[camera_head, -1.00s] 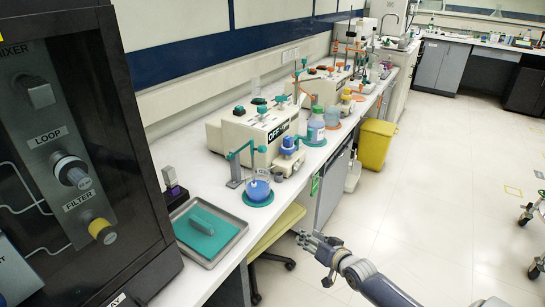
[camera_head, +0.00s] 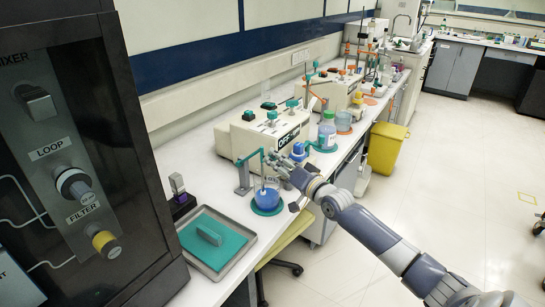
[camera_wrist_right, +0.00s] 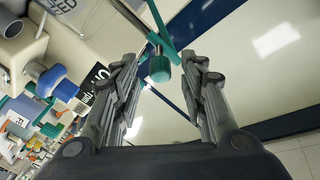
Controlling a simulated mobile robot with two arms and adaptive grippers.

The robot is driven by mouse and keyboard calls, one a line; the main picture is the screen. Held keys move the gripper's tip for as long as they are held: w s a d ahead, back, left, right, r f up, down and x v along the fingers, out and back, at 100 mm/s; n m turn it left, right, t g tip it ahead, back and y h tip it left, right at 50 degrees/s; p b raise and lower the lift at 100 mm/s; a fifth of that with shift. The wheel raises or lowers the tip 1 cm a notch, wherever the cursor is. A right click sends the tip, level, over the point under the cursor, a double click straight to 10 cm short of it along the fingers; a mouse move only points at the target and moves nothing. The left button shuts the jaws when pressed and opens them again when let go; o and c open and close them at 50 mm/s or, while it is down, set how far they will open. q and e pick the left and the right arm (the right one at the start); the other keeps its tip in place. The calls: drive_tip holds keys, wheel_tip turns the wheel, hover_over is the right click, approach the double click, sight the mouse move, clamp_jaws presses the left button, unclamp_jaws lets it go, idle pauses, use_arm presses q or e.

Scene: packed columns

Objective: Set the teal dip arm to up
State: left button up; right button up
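The teal dip arm (camera_head: 247,160) sticks out from a grey stand on the bench, with its thin rod over a beaker of blue liquid (camera_head: 266,195) on a teal disc. Whether the rod tip is in the liquid is hard to tell. My right gripper (camera_head: 274,160) is at the arm's outer end, above the beaker. In the right wrist view its fingers (camera_wrist_right: 163,66) are open, with the arm's teal knob (camera_wrist_right: 159,70) between their tips and no clear contact. My left gripper is not in view.
A cream machine (camera_head: 262,130) labelled OFF stands behind the arm. A capped bottle (camera_head: 327,132) and blue-capped item are to the right. A tray with a teal pad (camera_head: 212,240) lies in front, beside a dark cabinet (camera_head: 85,150).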

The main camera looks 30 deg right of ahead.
drive_tip(key=shift+w+a, duration=0.1)
drive_tip(key=shift+w, duration=1.6)
clamp_jaws()
